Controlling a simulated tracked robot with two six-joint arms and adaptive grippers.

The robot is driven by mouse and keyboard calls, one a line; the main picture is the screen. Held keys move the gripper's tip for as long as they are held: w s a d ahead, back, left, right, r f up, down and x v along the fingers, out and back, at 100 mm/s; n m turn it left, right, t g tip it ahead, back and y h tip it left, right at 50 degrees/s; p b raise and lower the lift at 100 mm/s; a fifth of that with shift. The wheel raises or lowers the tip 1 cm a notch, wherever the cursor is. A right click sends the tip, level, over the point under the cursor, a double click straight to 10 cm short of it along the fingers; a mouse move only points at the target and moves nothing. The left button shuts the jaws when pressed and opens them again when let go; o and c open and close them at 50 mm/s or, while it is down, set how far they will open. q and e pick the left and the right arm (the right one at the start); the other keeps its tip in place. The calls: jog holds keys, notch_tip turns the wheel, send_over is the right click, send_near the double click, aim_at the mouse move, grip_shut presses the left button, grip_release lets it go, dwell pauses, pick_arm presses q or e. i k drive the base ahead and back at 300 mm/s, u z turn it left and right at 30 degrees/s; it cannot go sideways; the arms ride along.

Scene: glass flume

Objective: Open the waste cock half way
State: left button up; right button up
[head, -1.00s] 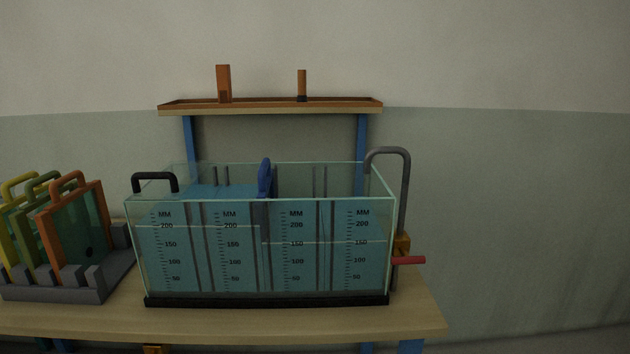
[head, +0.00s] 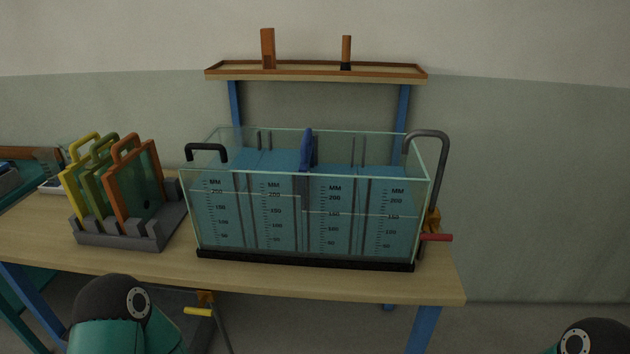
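Two cocks show. One has a brass body (head: 433,221) at the tank's right end, beside the grey bent pipe (head: 443,175), with a red lever (head: 437,237) lying about level and pointing right. The other has a brass body (head: 206,298) under the bench's front edge, with a yellow lever (head: 198,311) about level and pointing left; a thin grey pipe runs down from it. I cannot tell from the picture which one is the waste cock. The glass tank (head: 305,261) holds blue water on both sides of a blue gate (head: 306,150). Neither gripper is in view.
A grey rack (head: 120,240) with yellow, green and orange framed plates stands on the bench (head: 330,281), left of the tank. A shelf (head: 315,75) behind the tank bears two upright brown pieces. Parts of my arms show at the bottom left and bottom right. Floor right of the bench is clear.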

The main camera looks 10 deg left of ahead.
aim_at(200, 310)
jog(key=u, duration=0.5)
jog(key=k, duration=1.25)
jog(key=u, duration=0.7)
jog(key=i, duration=1.4)
jog(key=u, duration=0.5)
